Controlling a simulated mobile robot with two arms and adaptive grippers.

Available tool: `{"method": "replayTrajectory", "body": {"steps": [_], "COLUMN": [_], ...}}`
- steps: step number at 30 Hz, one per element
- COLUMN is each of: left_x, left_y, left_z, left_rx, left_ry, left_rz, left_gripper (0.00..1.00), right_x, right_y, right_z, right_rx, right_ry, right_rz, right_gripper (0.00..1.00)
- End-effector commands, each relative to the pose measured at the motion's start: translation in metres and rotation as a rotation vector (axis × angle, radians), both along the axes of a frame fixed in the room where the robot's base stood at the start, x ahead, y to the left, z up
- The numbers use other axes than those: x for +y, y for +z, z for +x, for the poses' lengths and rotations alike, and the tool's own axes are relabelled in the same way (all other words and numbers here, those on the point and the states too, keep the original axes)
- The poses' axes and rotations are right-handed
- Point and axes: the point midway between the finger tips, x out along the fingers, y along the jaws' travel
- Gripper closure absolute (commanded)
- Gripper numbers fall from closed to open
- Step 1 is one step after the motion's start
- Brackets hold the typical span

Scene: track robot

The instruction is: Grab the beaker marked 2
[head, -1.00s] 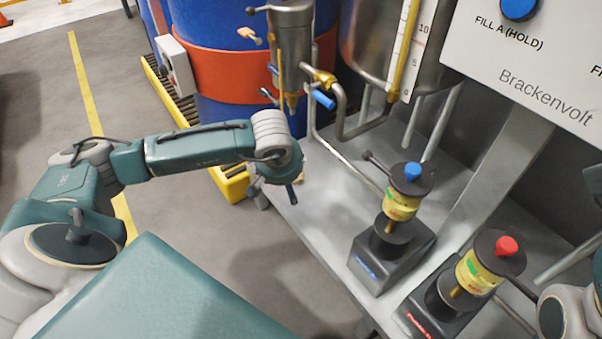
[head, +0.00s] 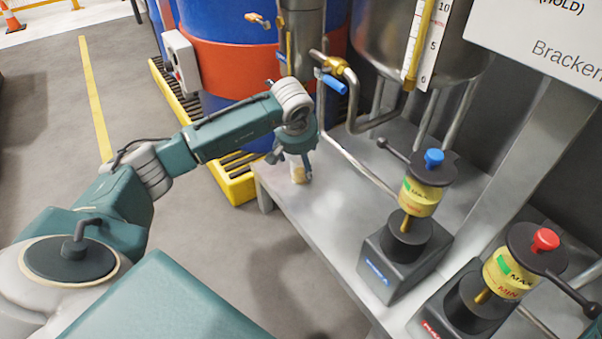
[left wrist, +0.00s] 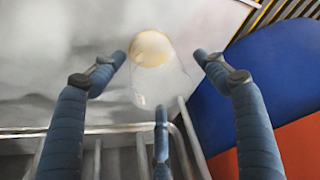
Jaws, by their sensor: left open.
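A small clear beaker (head: 299,172) with pale yellowish contents stands at the left corner of the metal bench. No number on it can be read. It also shows in the left wrist view (left wrist: 155,75), between and beyond the spread fingers. My left gripper (head: 292,160) is open just above and beside the beaker, partly covering it in the head view. In the left wrist view the open fingers (left wrist: 160,75) reach toward it from both sides, with a third finger below; they do not appear closed on it. My right gripper is not in view.
A metal bench (head: 330,235) carries a blue-topped pump (head: 407,240) and a red-topped pump (head: 480,300). A steel tank (head: 415,40) and pipes stand behind. A blue drum (head: 235,125) with a red band is on a yellow pallet left of the bench.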

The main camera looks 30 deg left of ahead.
Motion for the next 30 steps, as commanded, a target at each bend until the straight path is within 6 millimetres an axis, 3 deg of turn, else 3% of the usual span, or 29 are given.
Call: {"method": "replayTrajectory", "body": {"steps": [5, 11, 14, 30], "left_x": [0.000, 0.000, 0.000, -0.002], "left_y": [0.001, 0.000, 0.001, 0.011], "left_z": [0.000, 0.000, 0.000, -0.008], "left_rx": [-0.001, 0.000, -0.001, 0.000], "left_ry": [0.000, 0.000, 0.000, 0.001], "left_rz": [0.000, 0.000, 0.000, 0.002], "left_gripper": [0.27, 0.67, 0.76, 0.76], "right_x": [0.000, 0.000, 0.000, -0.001], "right_y": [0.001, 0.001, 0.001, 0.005], "right_z": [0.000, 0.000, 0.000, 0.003], "right_rx": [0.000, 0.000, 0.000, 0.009], "right_ry": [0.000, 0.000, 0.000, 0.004], "right_rz": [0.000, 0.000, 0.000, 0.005], "right_gripper": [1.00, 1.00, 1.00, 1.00]}}
